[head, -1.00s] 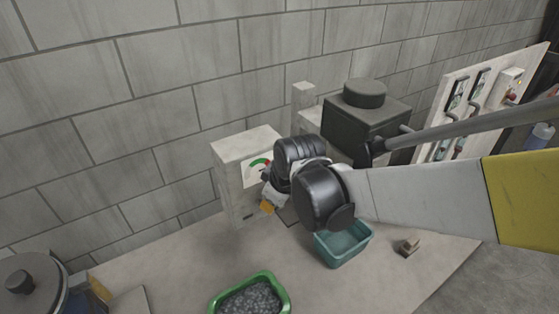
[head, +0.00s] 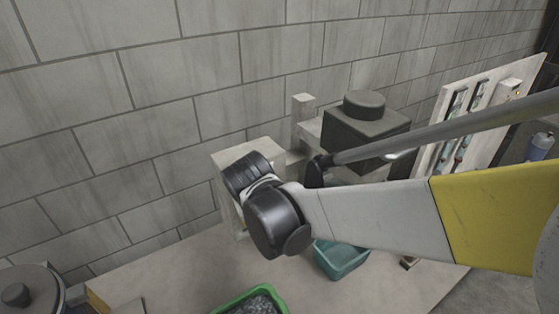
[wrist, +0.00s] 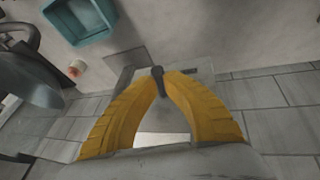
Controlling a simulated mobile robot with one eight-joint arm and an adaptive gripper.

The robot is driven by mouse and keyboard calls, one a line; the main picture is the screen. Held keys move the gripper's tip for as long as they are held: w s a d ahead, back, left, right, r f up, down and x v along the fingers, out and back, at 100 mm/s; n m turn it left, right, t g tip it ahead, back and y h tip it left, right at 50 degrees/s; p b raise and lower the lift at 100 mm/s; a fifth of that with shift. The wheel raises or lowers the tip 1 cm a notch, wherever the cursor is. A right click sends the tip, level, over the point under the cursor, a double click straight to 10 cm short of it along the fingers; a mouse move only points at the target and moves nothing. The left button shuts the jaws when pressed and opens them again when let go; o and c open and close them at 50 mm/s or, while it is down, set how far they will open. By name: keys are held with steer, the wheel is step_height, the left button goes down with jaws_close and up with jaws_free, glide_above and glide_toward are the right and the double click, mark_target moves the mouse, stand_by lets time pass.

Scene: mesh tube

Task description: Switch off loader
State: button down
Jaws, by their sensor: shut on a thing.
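The loader looks to be the pale upright housing (head: 240,158) by the wall, with a dark box (head: 365,133) to its right; no label confirms this. In the wrist view, my gripper (wrist: 164,78) has its yellow fingers closed at the tips around a small dark lever (wrist: 157,72) with a rounded end. The lever stands in front of a grey surface (wrist: 122,80). In the head view, my black wrist covers the front of the housing, so the gauge, the fingers and the lever are hidden there.
A teal bin (head: 342,262) stands on the bench right of my wrist and shows in the wrist view (wrist: 82,22). A green tray (head: 238,303) of dark lumps is at the front. A panel (head: 478,120) stands at right. A grey pot (head: 28,288) is at lower left.

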steer(key=shift+s+a+m+h, duration=0.1)
steer(key=shift+a+m+h, duration=0.15)
steer(key=shift+m, duration=0.4)
steer(key=shift+s+a+m+h, duration=0.15)
steer(key=shift+m+h, duration=0.2)
steer(key=shift+m, duration=0.3)
steer(key=c, duration=1.4)
jaws_free()
steer(key=shift+w, duration=0.1)
steer(key=shift+c, duration=0.2)
steer(key=v, duration=1.2)
steer(key=shift+w+a, duration=0.15)
